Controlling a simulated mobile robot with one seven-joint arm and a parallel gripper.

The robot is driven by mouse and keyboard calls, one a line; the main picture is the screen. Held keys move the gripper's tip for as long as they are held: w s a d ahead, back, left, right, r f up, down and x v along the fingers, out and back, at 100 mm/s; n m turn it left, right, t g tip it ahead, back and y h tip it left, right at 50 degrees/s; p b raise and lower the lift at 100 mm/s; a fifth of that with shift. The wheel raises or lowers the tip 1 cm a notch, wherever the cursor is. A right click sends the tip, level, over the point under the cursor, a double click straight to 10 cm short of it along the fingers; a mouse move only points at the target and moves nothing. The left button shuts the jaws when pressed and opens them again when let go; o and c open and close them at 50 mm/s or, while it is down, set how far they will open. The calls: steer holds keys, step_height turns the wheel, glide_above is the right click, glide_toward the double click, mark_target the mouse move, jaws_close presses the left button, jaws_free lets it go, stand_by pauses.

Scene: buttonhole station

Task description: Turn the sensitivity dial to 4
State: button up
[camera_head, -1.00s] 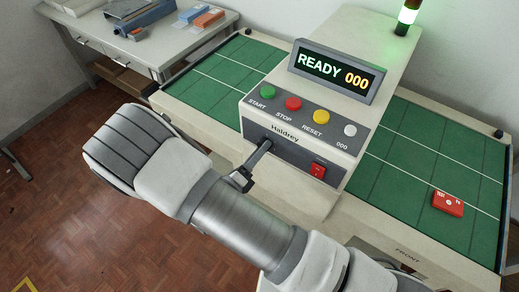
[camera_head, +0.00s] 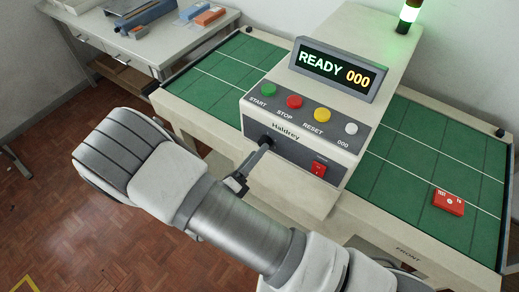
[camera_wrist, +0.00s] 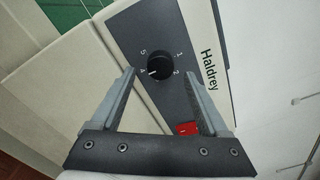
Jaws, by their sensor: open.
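The black sensitivity dial (camera_wrist: 159,66) sits on the dark front panel, with small numerals around it. Its white pointer mark is at the lower left, close to the numeral 4. My gripper (camera_wrist: 159,74) is open, with one finger to each side of the dial in the wrist view. There are visible gaps between the fingers and the dial, and nothing is held. In the head view my gripper (camera_head: 264,146) reaches the left part of the lower panel and hides the dial.
A red rocker switch (camera_wrist: 188,128) lies close to the right finger, also visible in the head view (camera_head: 318,169). Above are START, STOP and RESET buttons and a display (camera_head: 337,70) reading READY 000. A red block (camera_head: 449,202) lies on the green mat at right.

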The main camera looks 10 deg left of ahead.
steer(key=b+v, duration=0.1)
steer(key=v, duration=1.4)
steer(key=shift+d, duration=0.1)
steer(key=w+d+r+m+g+h, duration=0.1)
steer(key=w+d+r+m+g, duration=0.3)
steer(key=d+r+m+g, duration=0.45)
steer(key=w+d+r+m+g+h, duration=0.25)
steer(key=d+r+m+g, duration=0.3)
steer(key=d+m, duration=0.6)
steer(key=s+d+r+m+t+y, duration=0.1)
steer(key=d+r+m+y, duration=0.4)
steer(key=m, duration=0.6)
steer(key=s+d+r+m+t+y, duration=0.2)
steer(key=d+r+m+y, duration=0.3)
steer(key=m, duration=0.7)
steer(key=shift+v, duration=1.2)
steer(key=shift+w+d+y, duration=0.1)
steer(key=shift+d+y, duration=0.05)
steer(key=shift+y, duration=0.1)
